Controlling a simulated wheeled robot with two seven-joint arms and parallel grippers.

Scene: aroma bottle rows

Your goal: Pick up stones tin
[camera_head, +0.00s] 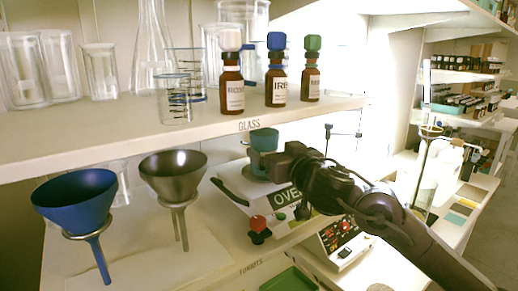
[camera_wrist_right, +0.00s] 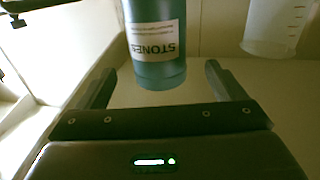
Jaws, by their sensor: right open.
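The stones tin (camera_head: 264,140) is a teal cylinder on the lower shelf level, on or just behind a white device. In the right wrist view the tin (camera_wrist_right: 156,70) shows its white label, with "STONES" reading upside down. My right gripper (camera_head: 276,163) reaches in from the right, close to the tin and covering part of it. In the wrist view its two fingers are spread apart, with the tin ahead in line with the gap. Whether the tin is between the fingertips is hard to tell. My left gripper is not in view.
Brown bottles with coloured caps, such as the blue-capped one (camera_head: 276,92), stand on the shelf (camera_head: 120,128) above. A blue funnel (camera_head: 76,200) and a dark metal funnel (camera_head: 172,176) stand left. A clear beaker (camera_wrist_right: 276,25) is near the tin in the wrist view.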

